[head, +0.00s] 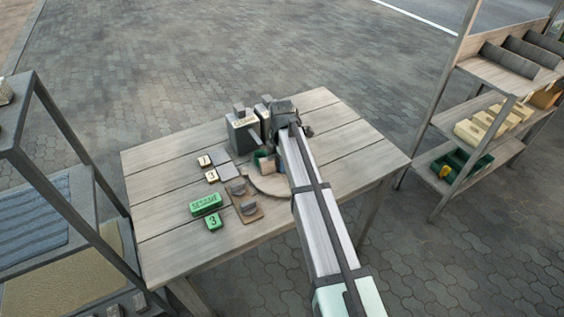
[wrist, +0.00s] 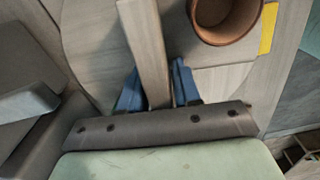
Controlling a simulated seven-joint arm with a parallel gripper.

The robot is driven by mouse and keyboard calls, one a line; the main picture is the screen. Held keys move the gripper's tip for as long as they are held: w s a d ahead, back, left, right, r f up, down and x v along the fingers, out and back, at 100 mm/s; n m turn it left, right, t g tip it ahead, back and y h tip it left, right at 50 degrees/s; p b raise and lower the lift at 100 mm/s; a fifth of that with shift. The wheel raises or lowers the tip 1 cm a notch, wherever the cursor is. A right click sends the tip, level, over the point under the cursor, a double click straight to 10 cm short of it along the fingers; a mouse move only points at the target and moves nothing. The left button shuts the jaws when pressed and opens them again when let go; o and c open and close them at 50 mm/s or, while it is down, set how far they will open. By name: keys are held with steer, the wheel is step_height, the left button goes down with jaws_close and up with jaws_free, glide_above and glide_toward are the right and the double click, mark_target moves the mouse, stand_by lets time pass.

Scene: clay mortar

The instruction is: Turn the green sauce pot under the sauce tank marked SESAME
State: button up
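The grey sauce tank (head: 243,132) with a label that seems to read SESAME stands toward the back of the table. In front of it a green pot (head: 258,158) is partly hidden by my arm, near a round wooden turntable (head: 268,186). In the wrist view a terracotta pot (wrist: 225,20) with a yellow tab (wrist: 268,28) sits at the upper right, its opening facing up. My gripper (wrist: 157,82) has blue fingers on both sides of a pale wooden bar (wrist: 145,45). Whether they press on the bar cannot be told. The pot lies to the right of the fingers, apart from them.
A green SESAME sign (head: 206,204) and a green block marked 3 (head: 213,221) lie at the table's left front. Small numbered tiles (head: 205,160) and wooden plates with grey knobs (head: 249,208) lie nearby. The table's right side (head: 365,155) is clear. Shelves stand on both sides.

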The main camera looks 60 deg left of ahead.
steer(key=shift+o, duration=1)
steer(key=shift+r, duration=0.1)
step_height(320, 180, up, 14)
steer(key=shift+f, duration=0.2)
